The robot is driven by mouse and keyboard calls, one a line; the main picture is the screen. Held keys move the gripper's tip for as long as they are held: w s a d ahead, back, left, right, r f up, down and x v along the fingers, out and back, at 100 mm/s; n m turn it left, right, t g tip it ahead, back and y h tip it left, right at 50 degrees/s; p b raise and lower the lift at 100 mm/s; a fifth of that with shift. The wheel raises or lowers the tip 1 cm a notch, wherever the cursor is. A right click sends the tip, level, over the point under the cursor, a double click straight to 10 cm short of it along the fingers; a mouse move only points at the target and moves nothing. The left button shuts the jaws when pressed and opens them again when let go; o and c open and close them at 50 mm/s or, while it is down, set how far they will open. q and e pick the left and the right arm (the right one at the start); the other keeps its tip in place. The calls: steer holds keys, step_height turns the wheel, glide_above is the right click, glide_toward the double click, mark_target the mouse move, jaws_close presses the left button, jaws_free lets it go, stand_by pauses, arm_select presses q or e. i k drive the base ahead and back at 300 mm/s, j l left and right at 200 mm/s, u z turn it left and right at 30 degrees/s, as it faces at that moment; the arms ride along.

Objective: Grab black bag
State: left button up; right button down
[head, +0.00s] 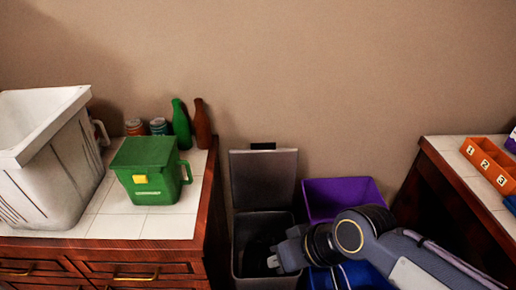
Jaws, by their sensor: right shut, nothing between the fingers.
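A grey bin (236,263) stands on the floor between the two counters, with its lid (264,178) raised against the wall. Dark material inside it may be the black bag (254,252), but its outline is too dark to make out. My right gripper (274,262) comes in from the right and is over the right part of the bin opening. Its fingers are shut with nothing between them. My right arm hides part of the bin's right side. My left gripper is not in view.
A purple bin (340,192) and a blue bin (350,277) stand right of the grey bin, partly behind my arm. The left counter (160,226) holds a white container (55,160), a green container (147,165), bottles and cans. An orange numbered box (488,162) sits on the right counter.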

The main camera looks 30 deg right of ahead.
mark_target(257, 252)
steer(key=z, duration=1.15)
steer(key=i+l, duration=0.1)
steer(key=l, duration=0.35)
steer(key=i+l, duration=0.15)
steer(key=l, duration=0.3)
steer(key=l+u, duration=0.2)
steer(key=u, duration=0.2)
steer(key=l+u, duration=0.2)
steer(key=u, duration=0.25)
steer(key=l+u, duration=0.2)
steer(key=u, duration=1.25)
